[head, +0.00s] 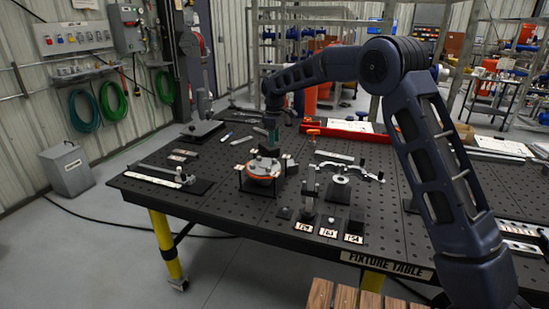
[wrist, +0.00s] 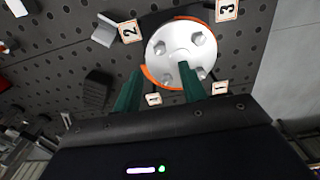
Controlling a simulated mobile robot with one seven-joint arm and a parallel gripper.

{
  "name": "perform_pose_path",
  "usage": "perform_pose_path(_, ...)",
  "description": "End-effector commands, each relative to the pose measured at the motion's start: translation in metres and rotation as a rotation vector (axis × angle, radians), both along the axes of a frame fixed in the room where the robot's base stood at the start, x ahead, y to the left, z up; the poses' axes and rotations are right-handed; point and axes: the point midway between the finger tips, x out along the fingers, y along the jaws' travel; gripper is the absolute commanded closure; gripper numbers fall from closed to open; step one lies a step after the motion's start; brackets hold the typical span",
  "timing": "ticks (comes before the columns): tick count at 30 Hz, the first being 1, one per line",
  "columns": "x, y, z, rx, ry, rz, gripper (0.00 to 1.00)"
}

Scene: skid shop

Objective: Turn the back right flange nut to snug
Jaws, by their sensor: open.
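The flange (head: 262,170) is a round pale disc with an orange rim, held in a dark stand on the fixture table. In the wrist view the flange face (wrist: 178,46) carries several silver hex nuts, among them an upper left nut (wrist: 159,48), an upper right nut (wrist: 196,39) and a lower right nut (wrist: 201,73). I cannot tell for sure which is the back right one. My gripper (head: 268,146) is above the flange. In the wrist view its green fingers (wrist: 161,70) are apart, the right fingertip over the lower face, close to the lower right nut.
Numbered tags 2 (wrist: 130,31) and 3 (wrist: 227,9) stand around the flange. The black perforated fixture table (head: 222,193) also bears a lever fixture (head: 340,180), small labelled blocks (head: 328,228) and a red level-like bar (head: 345,131). A grey bin (head: 67,169) stands on the floor at left.

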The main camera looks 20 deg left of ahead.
Motion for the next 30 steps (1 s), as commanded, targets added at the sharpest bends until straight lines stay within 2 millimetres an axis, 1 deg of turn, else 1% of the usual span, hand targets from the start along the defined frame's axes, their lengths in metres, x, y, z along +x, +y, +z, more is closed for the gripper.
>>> perform_pose_path(1, -0.001, -0.001, -0.01, -0.003, 0.002, 0.0, 0.58)
perform_pose_path(3, 0.0, -0.001, -0.022, -0.003, 0.002, -0.001, 0.58)
perform_pose_path(9, -0.001, 0.0, -0.055, -0.003, 0.001, 0.0, 0.58)
perform_pose_path(12, 0.0, -0.001, -0.069, -0.003, 0.002, 0.0, 0.58)
perform_pose_path(15, 0.0, -0.001, -0.079, -0.001, 0.001, -0.001, 0.58)
perform_pose_path(21, 0.0, -0.001, -0.087, -0.001, 0.0, -0.001, 0.58)
perform_pose_path(29, 0.0, -0.001, -0.088, -0.001, 0.0, -0.001, 0.58)
perform_pose_path(30, 0.0, -0.001, -0.088, -0.001, 0.0, -0.001, 0.66)
